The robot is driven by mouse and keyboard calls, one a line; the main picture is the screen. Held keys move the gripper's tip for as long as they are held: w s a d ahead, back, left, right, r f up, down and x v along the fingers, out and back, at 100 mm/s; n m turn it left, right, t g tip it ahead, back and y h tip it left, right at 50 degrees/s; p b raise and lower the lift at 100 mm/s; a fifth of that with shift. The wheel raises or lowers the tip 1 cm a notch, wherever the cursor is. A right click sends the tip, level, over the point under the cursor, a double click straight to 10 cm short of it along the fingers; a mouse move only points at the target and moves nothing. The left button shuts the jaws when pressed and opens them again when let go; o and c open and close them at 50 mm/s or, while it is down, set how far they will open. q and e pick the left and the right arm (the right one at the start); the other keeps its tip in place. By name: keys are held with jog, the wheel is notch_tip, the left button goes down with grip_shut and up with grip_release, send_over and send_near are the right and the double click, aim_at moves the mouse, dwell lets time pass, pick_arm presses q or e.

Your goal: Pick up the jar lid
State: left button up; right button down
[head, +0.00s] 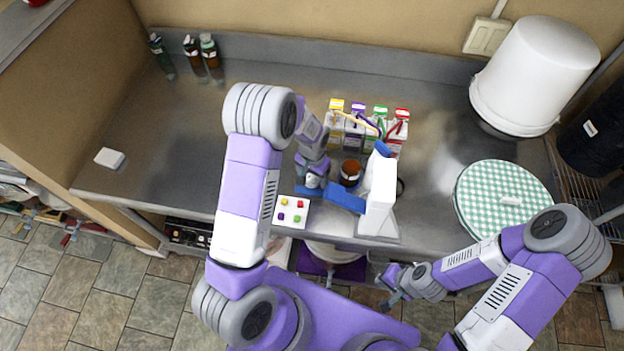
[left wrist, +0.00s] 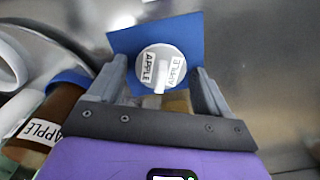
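The jar lid is a pale round disc with a small upright knob and two "APPLE" labels. It lies on a blue square pad (left wrist: 120,42) in the left wrist view, where the jar lid (left wrist: 148,55) shows between my fingertips. My left gripper (left wrist: 160,80) is open around the knob, with a gap on both sides. In the head view my left gripper (head: 313,176) is over the counter, beside a brown jar (head: 350,171). That jar, labelled "APPLE" (left wrist: 43,125), is left of the fingers in the wrist view. My right gripper (head: 390,297) hangs before the counter; its fingers are unclear.
Several cartons (head: 354,133) stand behind the jar. A white device (head: 379,200) is right of it, and a button panel (head: 290,213) is in front. A green checked round cover (head: 503,180) and a white bucket (head: 535,75) are at right. The left counter is mostly clear.

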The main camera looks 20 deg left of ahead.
pick_arm(q)
jog(key=c, duration=0.9)
